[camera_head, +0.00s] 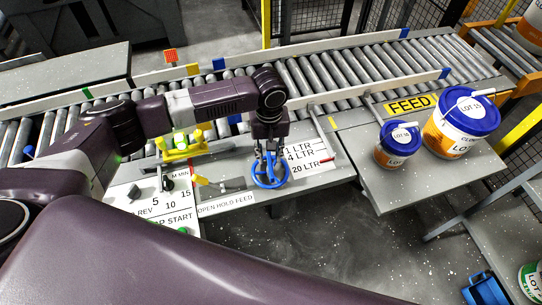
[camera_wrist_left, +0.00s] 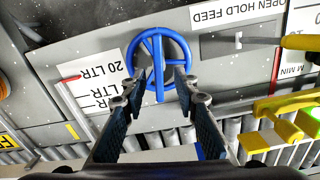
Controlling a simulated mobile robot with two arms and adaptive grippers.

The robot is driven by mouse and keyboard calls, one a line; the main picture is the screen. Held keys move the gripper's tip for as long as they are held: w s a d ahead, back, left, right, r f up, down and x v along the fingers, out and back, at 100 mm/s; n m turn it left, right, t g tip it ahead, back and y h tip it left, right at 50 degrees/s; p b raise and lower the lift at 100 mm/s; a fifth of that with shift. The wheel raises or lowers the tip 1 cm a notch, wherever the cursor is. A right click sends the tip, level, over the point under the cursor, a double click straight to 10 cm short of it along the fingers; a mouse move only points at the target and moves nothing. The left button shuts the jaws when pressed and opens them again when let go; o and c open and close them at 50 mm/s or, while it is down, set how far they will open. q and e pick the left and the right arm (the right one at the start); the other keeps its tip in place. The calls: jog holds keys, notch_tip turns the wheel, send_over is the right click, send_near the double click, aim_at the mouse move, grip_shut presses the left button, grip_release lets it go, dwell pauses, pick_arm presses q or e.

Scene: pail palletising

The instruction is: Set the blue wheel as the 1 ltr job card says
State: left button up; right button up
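The blue wheel (camera_head: 281,176) lies on the grey panel in front of the roller conveyor; it also shows in the left wrist view (camera_wrist_left: 159,101). Beside it is a white scale plate (camera_head: 299,168) marked 1 LTR, 4 LTR and 20 LTR, with a red pointer (camera_head: 327,160) near the 20 LTR end; the pointer shows in the left wrist view too (camera_wrist_left: 70,79). My left gripper (camera_head: 268,158) is right over the wheel, its fingers apart (camera_wrist_left: 160,78) and overlapping the wheel's near part; I cannot tell if they touch it. My right gripper is out of view.
Two blue-lidded pails, a small one (camera_head: 393,156) and a large one (camera_head: 446,138), stand on the feed table at right. A yellow handle (camera_head: 182,155) and a black knob (camera_head: 167,184) sit left of the wheel. The roller conveyor (camera_head: 340,72) runs behind.

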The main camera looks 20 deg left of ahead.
aim_at(270, 163)
pick_arm(q)
jog(key=f, duration=0.5)
jog(key=shift+w+p, duration=0.3)
jog(key=shift+p, duration=0.05)
jog(key=shift+s+r, duration=0.15)
jog(key=shift+s, duration=0.05)
jog(key=shift+c, duration=0.6)
jog(key=shift+w, duration=0.1)
grip_shut()
